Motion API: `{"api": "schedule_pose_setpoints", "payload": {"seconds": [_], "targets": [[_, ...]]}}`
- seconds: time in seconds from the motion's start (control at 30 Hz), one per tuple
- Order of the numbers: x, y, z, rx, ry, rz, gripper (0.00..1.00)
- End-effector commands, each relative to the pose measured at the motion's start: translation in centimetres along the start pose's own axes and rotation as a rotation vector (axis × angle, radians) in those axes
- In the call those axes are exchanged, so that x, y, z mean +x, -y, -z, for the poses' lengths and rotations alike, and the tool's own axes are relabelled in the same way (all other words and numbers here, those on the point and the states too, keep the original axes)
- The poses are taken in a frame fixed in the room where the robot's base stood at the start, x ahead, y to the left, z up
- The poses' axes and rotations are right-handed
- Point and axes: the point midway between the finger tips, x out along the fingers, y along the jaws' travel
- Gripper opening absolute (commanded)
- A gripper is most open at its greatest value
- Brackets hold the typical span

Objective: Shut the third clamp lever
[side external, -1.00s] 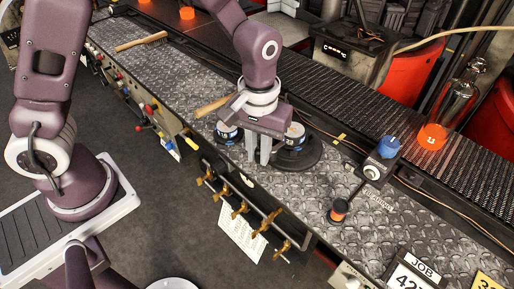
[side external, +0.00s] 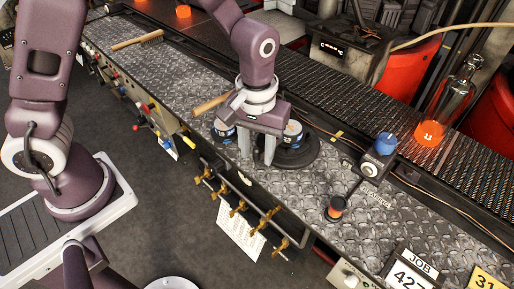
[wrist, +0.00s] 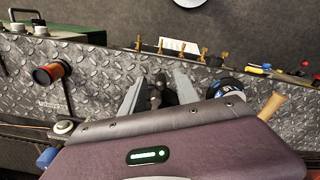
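My gripper (side external: 257,163) is over the front edge of the round black mould (side external: 302,154), fingers pointing down and spread apart. In the wrist view my gripper (wrist: 160,80) shows two grey fingers with a gap between them. A dark, rounded part (wrist: 157,97) shows in that gap, apparently untouched; I cannot tell whether it is a clamp lever. A blue-and-white round piece (side external: 293,131) sits on the mould behind my gripper, and another (side external: 224,132) is to its left. My gripper hides much of the mould, so the third clamp lever cannot be made out.
A crank handle with an orange band (side external: 335,208) and a blue-knobbed box (side external: 384,146) stand to the right. A wooden handle (side external: 211,105) lies to the left. Brass hooks (side external: 237,208) hang along the front edge. A glass bottle (side external: 443,105) stands behind. Bench plate at right is mostly clear.

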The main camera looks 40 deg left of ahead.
Motion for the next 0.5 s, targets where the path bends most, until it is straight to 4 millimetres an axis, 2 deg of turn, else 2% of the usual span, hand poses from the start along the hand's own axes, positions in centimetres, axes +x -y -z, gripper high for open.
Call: {"api": "schedule_pose_setpoints", "payload": {"seconds": [0.13, 0.33, 0.5], "targets": [[-1.4, -0.1, 0.1, 0.0, -0.003, -0.004, 0.37], [-5.5, -0.1, 0.1, 0.001, -0.005, -0.004, 0.37], [-7.1, 0.0, 0.0, 0.0, -0.001, -0.002, 0.37]]}}
